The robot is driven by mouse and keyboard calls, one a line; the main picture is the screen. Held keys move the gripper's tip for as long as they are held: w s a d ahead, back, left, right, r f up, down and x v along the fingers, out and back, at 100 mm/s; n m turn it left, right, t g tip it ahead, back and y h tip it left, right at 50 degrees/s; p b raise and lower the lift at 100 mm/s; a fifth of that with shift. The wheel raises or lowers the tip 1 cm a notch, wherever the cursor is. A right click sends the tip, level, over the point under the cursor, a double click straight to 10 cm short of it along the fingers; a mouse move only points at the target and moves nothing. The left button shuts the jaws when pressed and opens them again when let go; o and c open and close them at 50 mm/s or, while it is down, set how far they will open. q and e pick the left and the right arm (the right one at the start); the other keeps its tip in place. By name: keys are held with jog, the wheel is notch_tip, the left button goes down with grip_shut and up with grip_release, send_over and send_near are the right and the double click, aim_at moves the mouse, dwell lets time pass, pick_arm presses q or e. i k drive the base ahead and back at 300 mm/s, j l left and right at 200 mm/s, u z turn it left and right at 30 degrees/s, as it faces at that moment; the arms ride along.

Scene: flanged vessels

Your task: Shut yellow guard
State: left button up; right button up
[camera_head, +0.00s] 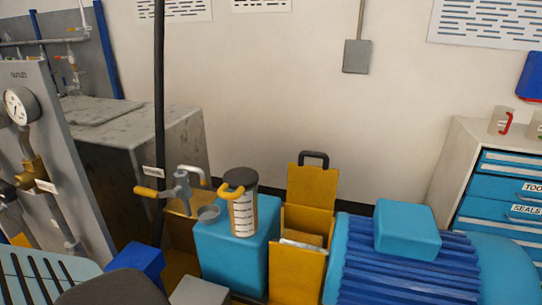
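The yellow guard (298,272) stands in the middle of the head view, between a blue block-shaped unit and a ribbed blue motor. Its yellow lid (312,187) stands upright, raised at the back, with a black handle (314,157) on its top edge. The guard's top is open, and a pale edge and a yellow inner face show inside. Its lower part is cut off by the picture's bottom edge. Neither of my grippers shows in this view.
The ribbed blue motor (400,262) is close on the right. A black vertical pole (159,90) rises at left. A drawer cabinet (510,190) stands at far right.

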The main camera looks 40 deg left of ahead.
aim_at(308, 185)
jog(key=u, duration=0.9)
